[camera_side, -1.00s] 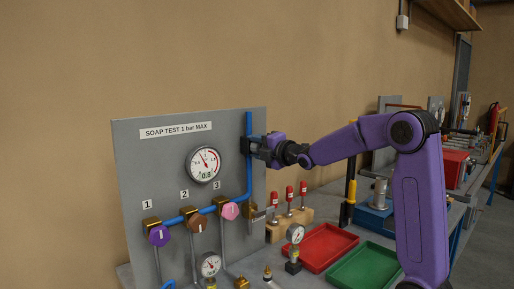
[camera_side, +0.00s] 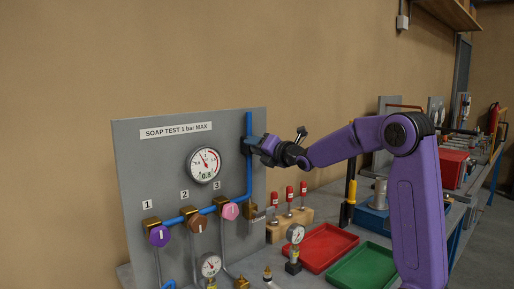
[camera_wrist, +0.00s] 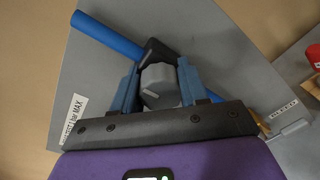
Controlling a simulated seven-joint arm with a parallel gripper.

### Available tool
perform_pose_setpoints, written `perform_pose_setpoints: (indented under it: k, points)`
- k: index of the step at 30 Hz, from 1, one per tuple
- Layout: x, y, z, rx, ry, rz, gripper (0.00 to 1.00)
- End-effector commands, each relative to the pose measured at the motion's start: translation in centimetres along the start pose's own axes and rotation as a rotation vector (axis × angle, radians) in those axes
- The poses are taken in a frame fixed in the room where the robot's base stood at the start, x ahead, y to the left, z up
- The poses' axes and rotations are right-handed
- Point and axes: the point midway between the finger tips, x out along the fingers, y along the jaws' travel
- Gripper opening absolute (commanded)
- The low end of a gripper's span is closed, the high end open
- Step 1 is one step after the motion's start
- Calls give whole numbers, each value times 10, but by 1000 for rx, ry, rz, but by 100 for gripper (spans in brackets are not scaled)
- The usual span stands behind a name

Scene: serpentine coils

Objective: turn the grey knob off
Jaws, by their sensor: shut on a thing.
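The grey knob (camera_wrist: 160,84) shows in the wrist view, mounted on a black body on the blue pipe. My gripper (camera_wrist: 158,80) is shut on it, with one blue-grey finger on each side. A pale pointer mark on the knob's face lies at a slant in that view. In the side view my gripper (camera_side: 257,144) is at the upper part of the vertical blue pipe (camera_side: 249,183), right of the large gauge, and it hides the knob there.
The grey panel (camera_side: 140,170) carries a large gauge (camera_side: 203,164) and purple (camera_side: 159,236), brown (camera_side: 199,223) and pink (camera_side: 230,211) knobs numbered 1 to 3. Red-topped tools in a wooden block (camera_side: 290,222), a red tray (camera_side: 326,247) and a green tray (camera_side: 364,268) stand right of it.

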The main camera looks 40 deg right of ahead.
Motion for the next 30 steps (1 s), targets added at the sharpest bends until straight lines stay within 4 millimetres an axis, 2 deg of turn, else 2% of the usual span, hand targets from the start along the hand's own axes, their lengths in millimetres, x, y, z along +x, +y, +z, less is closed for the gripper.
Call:
perform_pose_setpoints:
  k: [13, 14, 15, 16, 25, 30]
  points:
    - [0, -1, 0, -14, 1, -2, 13]
    - [0, -1, 0, -13, 1, -2, 53]
    - [0, -1, 0, -13, 0, -2, 66]
    - [0, -1, 0, -13, 0, -2, 68]
    - [-1, 0, 0, -11, 0, -1, 68]
    - [-13, 0, 1, -11, -1, -1, 68]
